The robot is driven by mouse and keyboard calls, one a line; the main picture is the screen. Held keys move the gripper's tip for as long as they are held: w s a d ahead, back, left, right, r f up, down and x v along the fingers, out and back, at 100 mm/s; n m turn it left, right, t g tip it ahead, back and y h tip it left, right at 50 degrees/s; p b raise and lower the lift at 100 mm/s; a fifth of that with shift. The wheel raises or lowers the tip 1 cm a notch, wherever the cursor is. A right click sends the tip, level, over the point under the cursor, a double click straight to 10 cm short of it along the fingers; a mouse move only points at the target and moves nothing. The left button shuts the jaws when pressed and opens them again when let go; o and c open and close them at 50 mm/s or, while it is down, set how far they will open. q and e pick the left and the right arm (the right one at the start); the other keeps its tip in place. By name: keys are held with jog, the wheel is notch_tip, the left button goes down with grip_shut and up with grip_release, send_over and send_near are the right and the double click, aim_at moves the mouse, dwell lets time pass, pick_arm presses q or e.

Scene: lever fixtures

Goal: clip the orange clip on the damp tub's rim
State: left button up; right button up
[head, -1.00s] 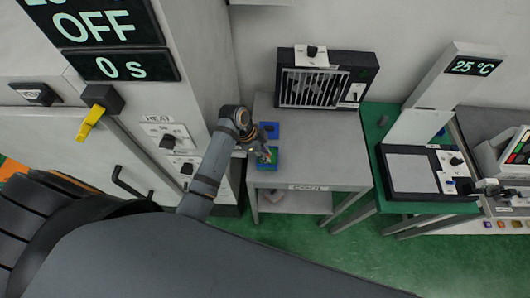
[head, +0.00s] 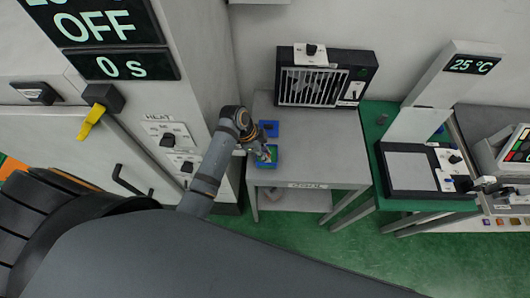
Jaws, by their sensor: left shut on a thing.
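My left gripper (head: 261,150) is at the left side of the grey table, right over a small blue tub (head: 274,163) with green in it. It is shut on a tiny thing, which I take to be the orange clip; my fingers mostly hide it. I cannot tell whether the clip touches the tub's rim. A second small blue piece (head: 269,125) with a dark middle lies just behind.
A black fan box (head: 326,78) stands at the back of the grey table (head: 325,150), whose middle and right are clear. A tall cabinet (head: 195,70) with a HEAT knob stands close on the left. A green table (head: 390,120) with a flat device stands right.

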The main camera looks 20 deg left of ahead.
pick_arm(q)
jog(key=shift+f, duration=0.25)
jog(key=shift+f, duration=0.15)
jog(key=shift+s+f+b, duration=0.2)
jog(key=shift+f+b, duration=0.1)
jog(key=shift+f, duration=0.1)
